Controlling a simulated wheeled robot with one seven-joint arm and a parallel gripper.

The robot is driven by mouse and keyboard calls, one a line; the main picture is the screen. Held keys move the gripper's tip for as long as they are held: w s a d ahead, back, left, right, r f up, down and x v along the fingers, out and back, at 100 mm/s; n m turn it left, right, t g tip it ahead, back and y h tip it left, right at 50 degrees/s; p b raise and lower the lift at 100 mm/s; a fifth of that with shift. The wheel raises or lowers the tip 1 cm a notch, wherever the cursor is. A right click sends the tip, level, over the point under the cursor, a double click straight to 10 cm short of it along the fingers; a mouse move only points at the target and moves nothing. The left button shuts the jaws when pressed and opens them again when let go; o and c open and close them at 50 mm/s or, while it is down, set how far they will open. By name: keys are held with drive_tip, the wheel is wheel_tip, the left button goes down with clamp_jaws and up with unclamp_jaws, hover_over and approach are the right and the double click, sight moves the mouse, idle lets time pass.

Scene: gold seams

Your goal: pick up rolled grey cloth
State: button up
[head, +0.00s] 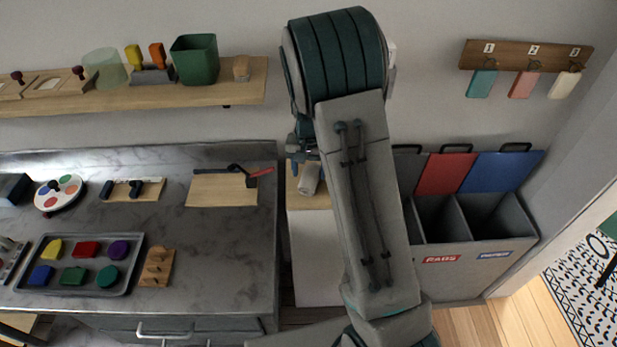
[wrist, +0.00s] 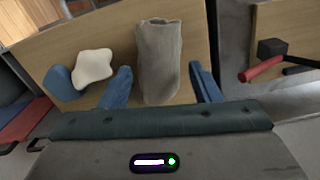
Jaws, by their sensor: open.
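The rolled grey cloth (wrist: 159,50) lies on a wooden top (wrist: 112,34) in the wrist view, its long side running away from me. My gripper (wrist: 162,84) is open, with one blue finger on each side of the cloth's near end. Gaps show between the cloth and both fingers, so it is not gripped. In the head view the cloth (head: 309,179) shows as a pale roll on the narrow stand beside the counter, partly hidden by my arm.
A white lumpy piece (wrist: 93,67) and a blue piece (wrist: 58,80) lie left of the cloth. A red-handled tool (wrist: 262,70) lies on a separate board to the right. In the head view, a lidded sorting bin (head: 470,262) stands right of my arm.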

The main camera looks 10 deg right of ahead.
drive_tip(key=shift+f, duration=1.15)
drive_tip(key=c, duration=0.7)
drive_tip(key=shift+r, duration=0.1)
drive_tip(key=shift+c, duration=0.2)
